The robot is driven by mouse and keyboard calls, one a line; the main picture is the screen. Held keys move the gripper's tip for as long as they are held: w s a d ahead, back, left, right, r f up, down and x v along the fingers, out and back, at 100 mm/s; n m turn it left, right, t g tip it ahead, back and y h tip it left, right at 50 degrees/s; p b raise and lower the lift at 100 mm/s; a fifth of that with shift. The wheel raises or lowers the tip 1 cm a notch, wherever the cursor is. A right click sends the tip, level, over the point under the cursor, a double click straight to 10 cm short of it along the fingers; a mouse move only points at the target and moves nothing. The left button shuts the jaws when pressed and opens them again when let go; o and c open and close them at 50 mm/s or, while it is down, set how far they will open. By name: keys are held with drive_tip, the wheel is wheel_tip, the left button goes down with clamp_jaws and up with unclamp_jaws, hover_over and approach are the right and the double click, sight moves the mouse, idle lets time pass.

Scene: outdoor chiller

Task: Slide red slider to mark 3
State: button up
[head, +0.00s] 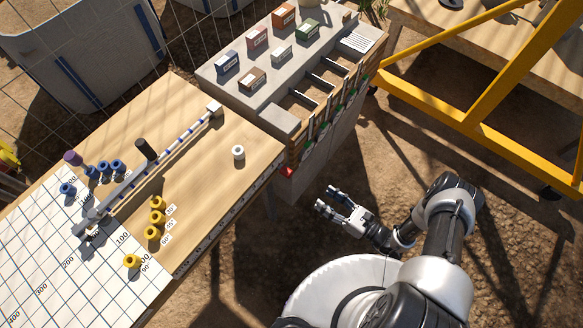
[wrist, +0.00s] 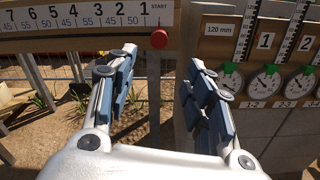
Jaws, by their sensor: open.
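The red slider (wrist: 159,39) is a round red knob at the START end of a white numbered scale (wrist: 70,20), right of mark 1. Mark 3 (wrist: 101,8) is further left on that scale. In the head view the slider is a small red spot (head: 289,171) at the right end of the scale on the table's front edge. My gripper (head: 335,200) is open and empty in front of the table edge, apart from the slider. In the wrist view its fingers (wrist: 160,80) point toward the scale, with the slider beyond the gap between them.
A grey bench (head: 262,85) with gauges (wrist: 264,82) stands right of the scale. A yellow frame (head: 480,85) is at the right. Open ground lies around my gripper.

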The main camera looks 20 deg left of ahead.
sight(291, 175)
drive_tip(key=b+x, duration=0.1)
drive_tip(key=x, duration=1.6)
drive_tip(key=shift+s, duration=0.1)
clamp_jaws()
idle(0.5)
